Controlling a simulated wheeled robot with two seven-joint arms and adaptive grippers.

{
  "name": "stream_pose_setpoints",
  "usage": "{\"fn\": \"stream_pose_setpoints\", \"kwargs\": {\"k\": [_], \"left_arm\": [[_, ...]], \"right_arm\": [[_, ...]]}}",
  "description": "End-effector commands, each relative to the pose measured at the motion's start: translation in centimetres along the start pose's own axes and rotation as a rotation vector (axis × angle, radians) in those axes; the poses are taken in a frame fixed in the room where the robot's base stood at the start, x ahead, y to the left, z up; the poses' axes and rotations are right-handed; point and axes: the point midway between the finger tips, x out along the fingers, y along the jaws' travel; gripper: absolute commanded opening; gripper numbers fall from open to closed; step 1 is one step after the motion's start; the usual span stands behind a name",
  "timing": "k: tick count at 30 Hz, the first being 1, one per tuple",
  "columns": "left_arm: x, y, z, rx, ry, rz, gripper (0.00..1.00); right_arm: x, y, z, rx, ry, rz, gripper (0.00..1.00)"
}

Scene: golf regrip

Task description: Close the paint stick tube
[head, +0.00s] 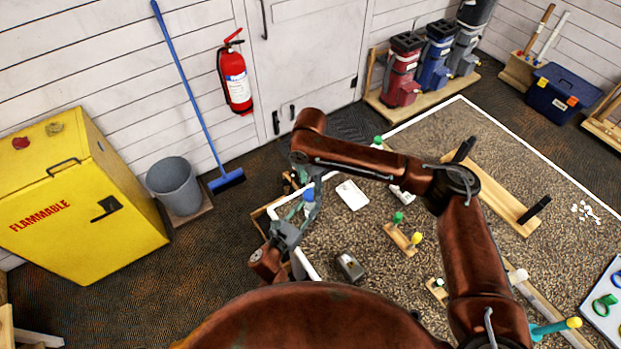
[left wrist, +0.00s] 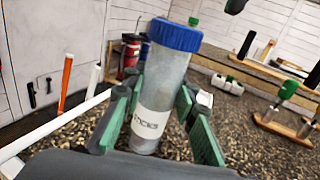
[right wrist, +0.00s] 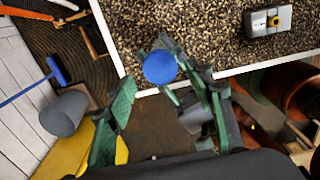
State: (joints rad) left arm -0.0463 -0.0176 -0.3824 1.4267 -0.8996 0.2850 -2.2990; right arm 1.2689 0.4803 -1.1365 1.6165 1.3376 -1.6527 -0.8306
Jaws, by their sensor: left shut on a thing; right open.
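A clear tube (left wrist: 160,90) with a white label stands roughly upright in the left wrist view, with a blue cap (left wrist: 176,34) on its top. I cannot tell how tightly the cap sits. My left gripper (left wrist: 152,110) is shut on the tube below the cap. The cap also shows from above in the right wrist view (right wrist: 160,67). My right gripper (right wrist: 166,82) is open there, and the cap appears between its fingertips, with no clear contact. In the head view the small blue cap (head: 308,194) is partly hidden by the grippers.
A workbench (head: 340,235) with a speckled top and white edge lies below and to the right. A grey bin (head: 175,186) stands left of the bench.

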Motion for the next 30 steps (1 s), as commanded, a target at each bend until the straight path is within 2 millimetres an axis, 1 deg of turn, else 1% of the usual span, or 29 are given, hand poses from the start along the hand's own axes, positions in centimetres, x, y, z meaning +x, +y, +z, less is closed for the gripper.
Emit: {"fn": "stream_pose_setpoints", "kwargs": {"k": [1,3,6,9,20,30], "left_arm": [[0.0,0.0,0.0,0.0,0.0,0.0,0.0],[0.0,0.0,0.0,0.0,0.0,0.0,0.0],[0.0,0.0,0.0,0.0,0.0,0.0,0.0],[0.0,0.0,0.0,0.0,0.0,0.0,0.0],[0.0,0.0,0.0,0.0,0.0,0.0,0.0],[0.0,0.0,0.0,0.0,0.0,0.0,0.0]], "right_arm": [[0.8,0.0,0.0,0.001,0.0,-0.002,0.48],[1.7,0.0,0.1,0.001,-0.001,-0.001,0.48],[2.8,0.0,0.0,0.002,0.0,-0.001,0.48],[3.4,0.0,0.0,0.001,-0.001,0.0,0.48],[3.7,0.0,0.0,0.0,-0.001,0.001,0.48],[3.7,0.0,0.0,0.0,-0.001,0.001,0.24]]}}
